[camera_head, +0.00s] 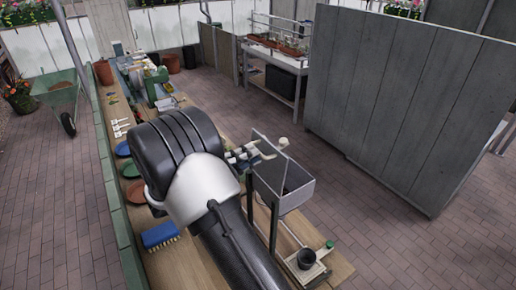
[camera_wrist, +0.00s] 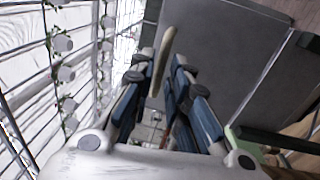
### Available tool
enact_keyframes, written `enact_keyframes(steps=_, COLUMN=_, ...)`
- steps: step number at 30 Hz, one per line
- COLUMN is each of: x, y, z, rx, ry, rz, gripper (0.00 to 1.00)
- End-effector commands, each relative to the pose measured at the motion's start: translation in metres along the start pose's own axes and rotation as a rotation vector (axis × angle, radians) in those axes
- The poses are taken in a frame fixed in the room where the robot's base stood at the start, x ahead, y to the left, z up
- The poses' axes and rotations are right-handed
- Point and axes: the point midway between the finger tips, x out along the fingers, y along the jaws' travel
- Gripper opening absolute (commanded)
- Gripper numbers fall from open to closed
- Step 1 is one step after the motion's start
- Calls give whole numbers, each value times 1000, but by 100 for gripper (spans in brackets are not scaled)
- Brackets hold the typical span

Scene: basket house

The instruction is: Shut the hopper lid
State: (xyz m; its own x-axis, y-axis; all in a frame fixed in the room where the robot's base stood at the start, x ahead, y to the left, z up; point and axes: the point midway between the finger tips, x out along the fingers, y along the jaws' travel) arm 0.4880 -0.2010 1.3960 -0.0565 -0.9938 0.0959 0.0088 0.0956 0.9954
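The hopper (camera_head: 297,198) is a grey open-topped box on dark posts at the bench's right edge, its dark inside showing. Its lid appears raised; it fills the upper right of the wrist view as a flat grey panel (camera_wrist: 225,50). A pale, rod-like handle (camera_wrist: 161,62) stands in front of the panel; its rounded end (camera_head: 283,142) shows in the head view. My gripper (camera_head: 268,150) is at the handle, above the hopper. Its blue-padded fingers (camera_wrist: 160,75) are apart, one on each side of the handle. Whether either finger touches it is unclear.
The wooden bench (camera_head: 180,265) carries a blue brush (camera_head: 160,236), coloured discs and a black cup (camera_head: 306,258). A tall grey partition (camera_head: 400,100) stands to the right. Brick floor (camera_head: 400,240) is clear between. A green wheelbarrow (camera_head: 60,90) stands at left.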

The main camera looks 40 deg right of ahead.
Motion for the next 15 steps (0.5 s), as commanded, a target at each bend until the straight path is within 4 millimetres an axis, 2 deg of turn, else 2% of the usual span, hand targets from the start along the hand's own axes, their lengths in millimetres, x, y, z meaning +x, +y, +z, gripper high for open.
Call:
enact_keyframes(steps=1, x=10, y=1, z=1, rx=-1, ry=-4, rz=-1, gripper=16)
enact_keyframes(steps=6, x=29, y=0, z=0, rx=-1, ry=-2, rz=-1, gripper=16)
enact_keyframes(steps=15, x=36, y=-1, z=0, rx=-1, ry=0, rz=-1, gripper=16)
